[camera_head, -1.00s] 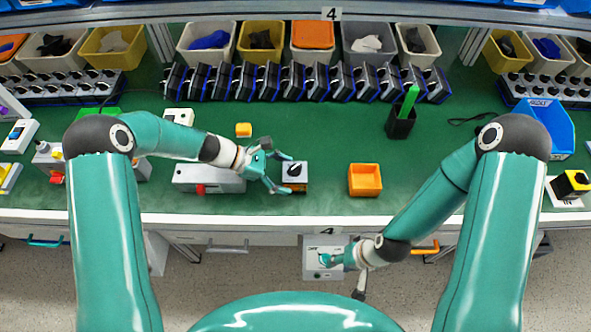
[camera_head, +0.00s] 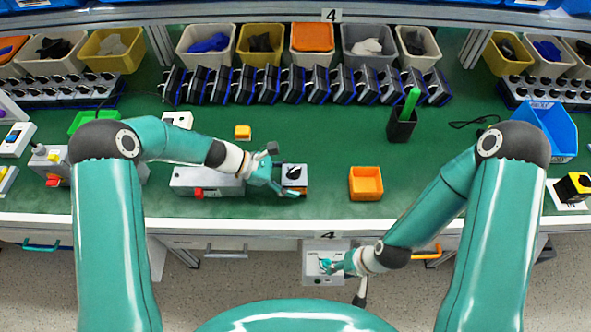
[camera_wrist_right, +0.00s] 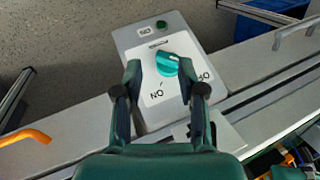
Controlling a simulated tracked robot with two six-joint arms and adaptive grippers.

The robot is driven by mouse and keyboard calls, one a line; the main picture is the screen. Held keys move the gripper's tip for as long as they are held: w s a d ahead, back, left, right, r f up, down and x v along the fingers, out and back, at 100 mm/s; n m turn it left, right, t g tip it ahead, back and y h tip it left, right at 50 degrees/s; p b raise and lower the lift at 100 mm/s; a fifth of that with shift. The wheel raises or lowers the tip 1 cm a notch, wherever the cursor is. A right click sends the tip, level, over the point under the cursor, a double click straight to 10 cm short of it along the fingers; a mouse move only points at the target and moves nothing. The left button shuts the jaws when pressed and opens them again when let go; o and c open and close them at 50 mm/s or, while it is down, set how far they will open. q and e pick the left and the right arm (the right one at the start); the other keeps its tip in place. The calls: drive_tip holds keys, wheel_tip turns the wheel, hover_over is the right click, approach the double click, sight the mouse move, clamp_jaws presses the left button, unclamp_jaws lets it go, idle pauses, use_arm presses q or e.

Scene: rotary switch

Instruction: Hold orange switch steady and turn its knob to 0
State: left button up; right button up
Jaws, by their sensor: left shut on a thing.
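The orange switch (camera_head: 299,182) stands on the green bench top, with a pale top plate and a black knob (camera_head: 294,172). Its orange side shows at the front. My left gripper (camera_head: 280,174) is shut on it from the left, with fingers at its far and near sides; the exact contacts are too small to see. My right gripper (camera_head: 337,263) is away from it, at a grey box below the bench's front edge. In the right wrist view, its fingers (camera_wrist_right: 166,84) are apart, one on each side of the teal knob (camera_wrist_right: 168,66) on that box (camera_wrist_right: 128,40).
A grey box with a red part (camera_head: 207,181) lies close left of the switch. A small orange bin (camera_head: 366,184) stands to the right. Several black-and-blue units line the back. Bench between bin and black pen holder (camera_head: 400,128) is clear.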

drive_tip(key=shift+c, duration=0.4)
drive_tip(key=w+a+r+m+g, duration=0.1)
drive_tip(key=w, duration=0.1)
drive_tip(key=w+a+r+m+g, duration=0.2)
drive_tip(key=shift+w+r, duration=0.1)
drive_tip(key=shift+r, duration=0.2)
drive_tip(key=w+a+r+m+g, duration=0.2)
drive_tip(key=w+a+r, duration=0.1)
drive_tip(key=r, duration=0.4)
wheel_tip(320, 180, up, 16)
drive_tip(key=m+t+h, duration=0.2)
hover_over(295, 169)
drive_tip(key=shift+w+d+f, duration=0.1)
drive_tip(key=shift+f, duration=2.05)
drive_tip(key=shift+w+d+f, duration=0.1)
drive_tip(key=shift+f, duration=2)
clamp_jaws()
